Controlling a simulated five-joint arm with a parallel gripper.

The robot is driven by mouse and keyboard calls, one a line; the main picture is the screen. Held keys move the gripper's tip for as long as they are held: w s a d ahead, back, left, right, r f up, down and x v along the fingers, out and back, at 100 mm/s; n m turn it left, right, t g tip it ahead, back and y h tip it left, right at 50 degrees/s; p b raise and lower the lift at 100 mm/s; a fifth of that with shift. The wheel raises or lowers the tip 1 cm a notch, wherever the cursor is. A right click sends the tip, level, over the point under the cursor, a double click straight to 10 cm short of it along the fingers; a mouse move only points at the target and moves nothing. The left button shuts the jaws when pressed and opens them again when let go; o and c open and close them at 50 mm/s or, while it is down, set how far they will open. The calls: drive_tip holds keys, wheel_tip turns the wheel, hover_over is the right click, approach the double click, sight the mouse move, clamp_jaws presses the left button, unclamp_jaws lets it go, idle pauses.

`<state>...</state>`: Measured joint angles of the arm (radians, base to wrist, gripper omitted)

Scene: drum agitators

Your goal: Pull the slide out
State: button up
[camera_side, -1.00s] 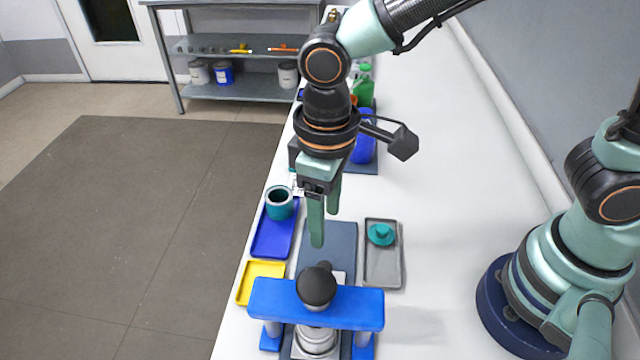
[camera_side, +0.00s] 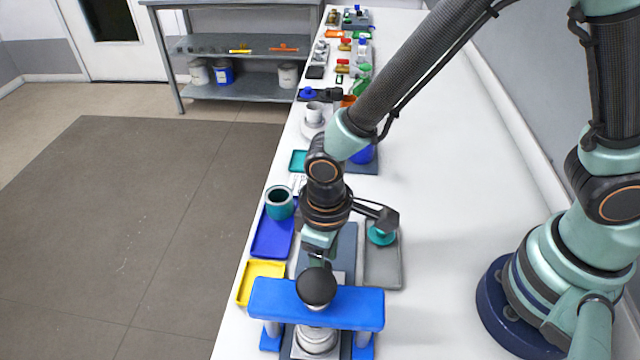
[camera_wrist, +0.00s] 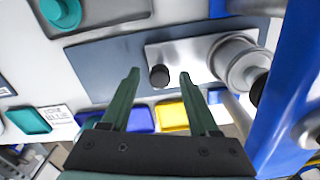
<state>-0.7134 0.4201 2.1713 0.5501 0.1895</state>
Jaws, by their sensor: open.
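The slide is a pale metal plate (camera_wrist: 190,55) with a small black knob (camera_wrist: 159,75), lying on a dark blue-grey base (camera_wrist: 100,62). In the side view the plate's edge (camera_side: 339,277) shows beside a large black ball (camera_side: 316,287), under a blue crossbar frame (camera_side: 350,303). A round silver piece (camera_wrist: 236,60) sits at the frame end of the plate; it also shows below the crossbar (camera_side: 316,342). My gripper (camera_wrist: 159,77) is open, its fingertips on either side of the knob with gaps in the wrist view. In the side view the ball hides the fingertips, so contact and height are unclear.
A blue tray (camera_side: 268,243) with a teal cup (camera_side: 279,203) and a yellow tray (camera_side: 262,270) lie left of the base. A grey tray (camera_side: 383,270) with a teal knobbed piece (camera_side: 381,236) lies right. The bench surface further right is clear.

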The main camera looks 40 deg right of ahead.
clamp_jaws()
idle(1.4)
